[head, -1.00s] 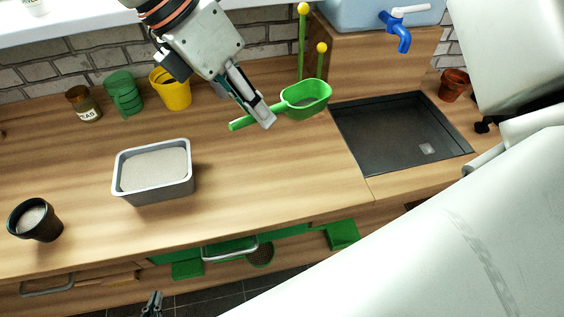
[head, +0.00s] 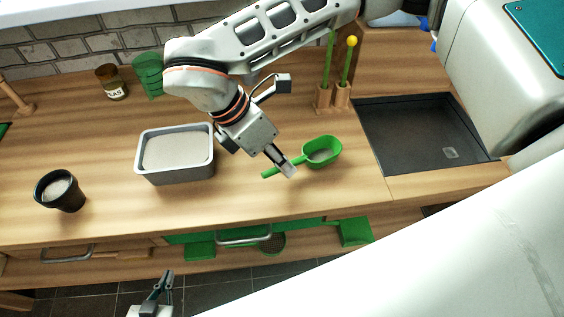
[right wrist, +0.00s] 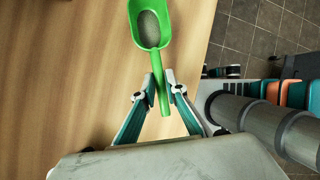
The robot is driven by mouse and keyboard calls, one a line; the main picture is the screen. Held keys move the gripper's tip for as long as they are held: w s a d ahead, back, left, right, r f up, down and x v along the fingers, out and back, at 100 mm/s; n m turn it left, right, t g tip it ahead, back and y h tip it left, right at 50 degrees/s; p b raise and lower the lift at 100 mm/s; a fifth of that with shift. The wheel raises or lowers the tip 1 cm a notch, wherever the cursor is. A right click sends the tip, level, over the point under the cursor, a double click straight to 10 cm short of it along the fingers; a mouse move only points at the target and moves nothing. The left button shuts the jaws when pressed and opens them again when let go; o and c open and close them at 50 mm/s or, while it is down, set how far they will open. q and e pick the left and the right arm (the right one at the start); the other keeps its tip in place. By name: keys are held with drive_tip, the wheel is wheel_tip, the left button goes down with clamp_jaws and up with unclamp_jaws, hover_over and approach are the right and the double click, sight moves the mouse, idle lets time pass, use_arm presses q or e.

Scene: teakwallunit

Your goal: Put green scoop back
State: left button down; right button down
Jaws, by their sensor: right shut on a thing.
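The green scoop (head: 322,152) has grey material in its bowl. My right gripper (head: 286,170) is shut on its handle, with the bowl pointing right in the head view. In the right wrist view the fingers (right wrist: 160,84) close on the handle from both sides, and the scoop (right wrist: 150,28) extends away over the wooden worktop near its front edge. I cannot tell whether the scoop touches the worktop. My left gripper (head: 164,282) is low at the bottom of the head view, below the counter front; its finger gap is too small to judge.
A grey tin (head: 138,165) of pale material and a dark pot (head: 62,192) stand left on the worktop. A jar (head: 112,82) and green cups (head: 148,72) are behind. Yellow-tipped green sticks (head: 347,65) stand by the sink basin (head: 420,135). Green items (head: 355,232) sit below the front edge.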

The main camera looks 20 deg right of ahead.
drive_tip(key=shift+f, duration=0.45)
drive_tip(key=shift+f, duration=0.15)
drive_tip(key=c, duration=2)
unclamp_jaws()
drive_tip(key=shift+c, duration=0.2)
drive_tip(key=shift+r, duration=0.3)
drive_tip(key=v, duration=1.1)
drive_tip(key=shift+a+r+b, duration=0.25)
drive_tip(key=shift+r+b, duration=0.05)
drive_tip(key=shift+b, duration=0.05)
drive_tip(key=shift+s, duration=0.1)
